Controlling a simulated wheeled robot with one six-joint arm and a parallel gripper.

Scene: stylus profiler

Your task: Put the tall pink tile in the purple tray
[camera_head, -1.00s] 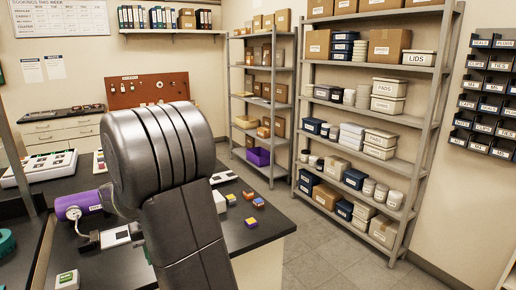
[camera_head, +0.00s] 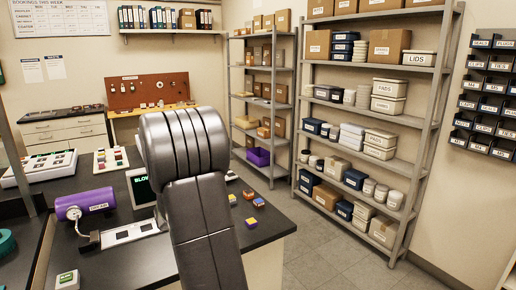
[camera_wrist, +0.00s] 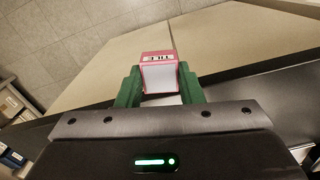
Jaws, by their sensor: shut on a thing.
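A pink tile (camera_wrist: 158,57) with dark lettering on its edge and a pale face is between the green fingers of my gripper (camera_wrist: 159,82) in the wrist view. My gripper is shut on it. In the head view my arm hides the gripper and the tile. A purple open container (camera_head: 258,157) stands on a low shelf of the back rack in the head view. I cannot tell whether it is the purple tray; no other purple tray shows.
The dark bench (camera_head: 262,231) carries several small coloured blocks, a purple cylinder (camera_head: 86,204) with a gauge, and a white-tiled strip (camera_head: 132,233). A screen (camera_head: 142,187) is partly hidden by my arm. Grey shelving (camera_head: 400,150) stands right, beyond open floor.

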